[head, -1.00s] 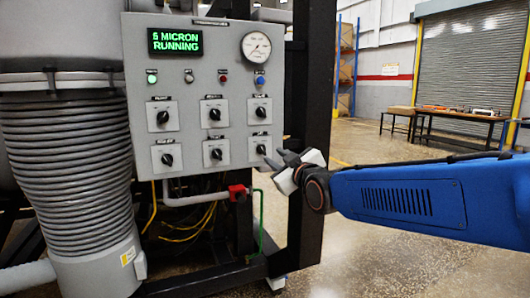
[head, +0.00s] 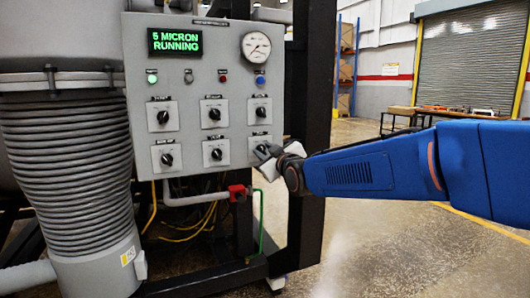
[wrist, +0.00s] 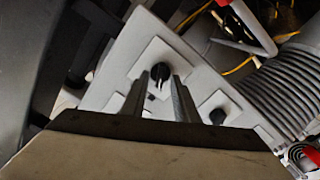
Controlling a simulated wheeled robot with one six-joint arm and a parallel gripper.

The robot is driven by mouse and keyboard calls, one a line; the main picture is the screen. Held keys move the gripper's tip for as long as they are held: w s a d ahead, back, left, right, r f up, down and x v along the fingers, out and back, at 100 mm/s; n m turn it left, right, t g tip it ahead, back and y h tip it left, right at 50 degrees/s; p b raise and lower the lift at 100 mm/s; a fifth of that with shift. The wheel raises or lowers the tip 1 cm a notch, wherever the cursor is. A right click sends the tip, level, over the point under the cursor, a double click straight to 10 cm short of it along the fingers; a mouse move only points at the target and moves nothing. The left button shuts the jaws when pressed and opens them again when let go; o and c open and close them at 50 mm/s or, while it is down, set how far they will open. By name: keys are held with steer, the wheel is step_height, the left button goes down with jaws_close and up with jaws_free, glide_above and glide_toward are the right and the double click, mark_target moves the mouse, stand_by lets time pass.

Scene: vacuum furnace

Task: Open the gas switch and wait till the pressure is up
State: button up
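The grey control panel (head: 185,100) carries two rows of black rotary switches on white plates. Their labels are too small to read, so I cannot tell which is the gas switch. My gripper (head: 262,153) is at the lower right switch plate (head: 262,137) and hides most of its knob. In the wrist view a black knob (wrist: 158,74) with a white mark shows just beyond and between my fingers (wrist: 160,95). The fingers are apart; contact is not clear. The green display (head: 175,42) reads "5 MICRON RUNNING". A round pressure gauge (head: 256,46) sits at the panel's upper right.
A black frame post (head: 312,100) stands right of the panel, close to my arm. A red valve (head: 238,192) with pipes is below the panel. A ribbed grey hose (head: 68,170) is at left. Open floor (head: 390,245) lies at right.

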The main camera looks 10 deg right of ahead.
steer(key=shift+c, duration=0.3)
jaws_close()
steer(key=shift+m, duration=0.4)
steer(key=m, duration=0.5)
steer(key=shift+d+m, duration=0.15)
steer(key=shift+m, duration=0.15)
steer(key=m, duration=0.5)
steer(key=shift+w+d, duration=0.1)
steer(key=shift+d, duration=0.05)
steer(key=shift+m, duration=0.4)
steer(key=shift+o, duration=0.3)
jaws_free()
